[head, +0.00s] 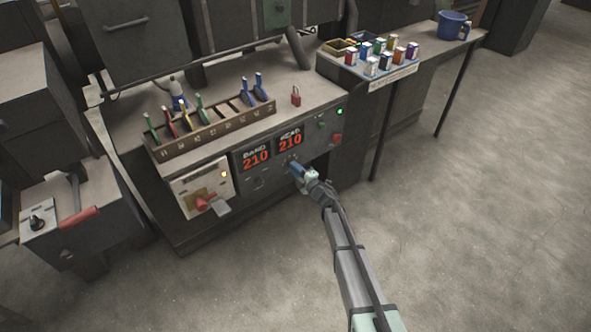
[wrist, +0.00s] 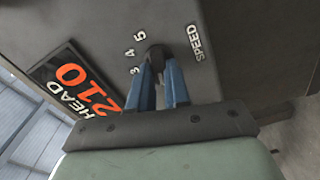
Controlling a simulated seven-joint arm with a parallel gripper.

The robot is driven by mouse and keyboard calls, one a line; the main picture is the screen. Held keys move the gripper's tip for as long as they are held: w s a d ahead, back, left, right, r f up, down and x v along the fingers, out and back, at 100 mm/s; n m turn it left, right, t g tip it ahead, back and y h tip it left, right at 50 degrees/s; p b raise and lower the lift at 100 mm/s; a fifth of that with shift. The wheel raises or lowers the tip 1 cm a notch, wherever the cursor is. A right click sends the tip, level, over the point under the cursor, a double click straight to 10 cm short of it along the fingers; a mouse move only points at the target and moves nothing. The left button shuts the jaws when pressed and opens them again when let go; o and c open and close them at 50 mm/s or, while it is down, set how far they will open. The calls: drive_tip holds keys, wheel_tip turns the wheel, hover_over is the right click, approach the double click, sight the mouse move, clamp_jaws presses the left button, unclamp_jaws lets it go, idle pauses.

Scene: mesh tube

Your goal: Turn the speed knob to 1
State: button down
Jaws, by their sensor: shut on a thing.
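The speed knob (wrist: 156,54) is a small dark knob on the machine's front panel, next to the word SPEED in the wrist view. The marks 3, 4 and 5 show beside it; marks 1 and 2 and the knob's pointer cannot be made out. My gripper (wrist: 159,68) has its two blue fingers shut on the knob. In the head view my gripper (head: 297,169) reaches the panel just below the HEAD display, and it hides the knob there.
The HEAD display (head: 290,143) and the BAND display (head: 256,159) both read 210. A red-handled switch (head: 206,202) is at the panel's left, a red button (head: 337,139) at its right. A rack of coloured-handled tools (head: 212,131) stands on top. Open floor lies right.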

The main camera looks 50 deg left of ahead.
drive_tip(key=shift+n, duration=0.6)
drive_tip(key=c, duration=1.1)
unclamp_jaws()
drive_tip(key=shift+d, duration=0.1)
drive_tip(key=d, duration=1.3)
drive_tip(key=shift+d, duration=0.3)
